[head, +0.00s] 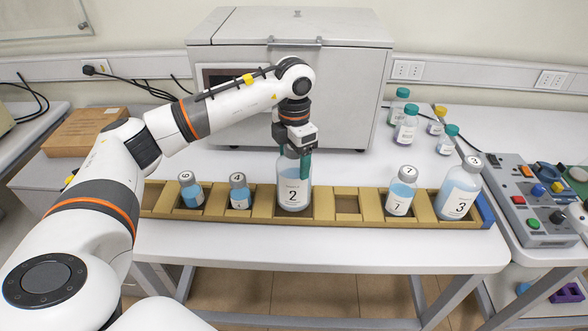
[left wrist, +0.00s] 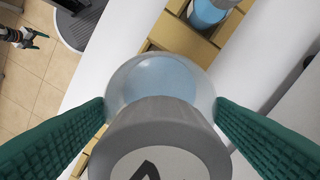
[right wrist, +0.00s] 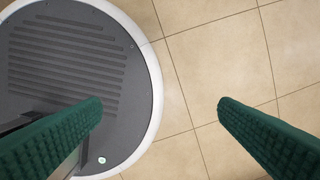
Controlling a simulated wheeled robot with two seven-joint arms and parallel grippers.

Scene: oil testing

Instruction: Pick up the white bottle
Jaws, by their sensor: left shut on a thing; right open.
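A clear bottle (head: 293,193) with blue liquid, a white label marked 2 and a grey cap stands upright in the middle of a tan compartment rack. My left gripper (head: 300,163) comes down on it from above, its green fingers at the bottle's neck and shoulder. In the left wrist view the grey cap (left wrist: 158,140) fills the space between the two green fingers, which close on the bottle's sides. I cannot tell whether the bottle's base is clear of the rack. My right gripper (right wrist: 160,103) is open and empty over the floor.
The rack (head: 348,217) also holds bottles 6 (head: 191,192), 4 (head: 240,194), 7 (head: 401,194) and 3 (head: 458,191). A grey machine (head: 345,85) stands behind. Several small bottles (head: 406,127) stand at the back right, beside a control box (head: 525,205).

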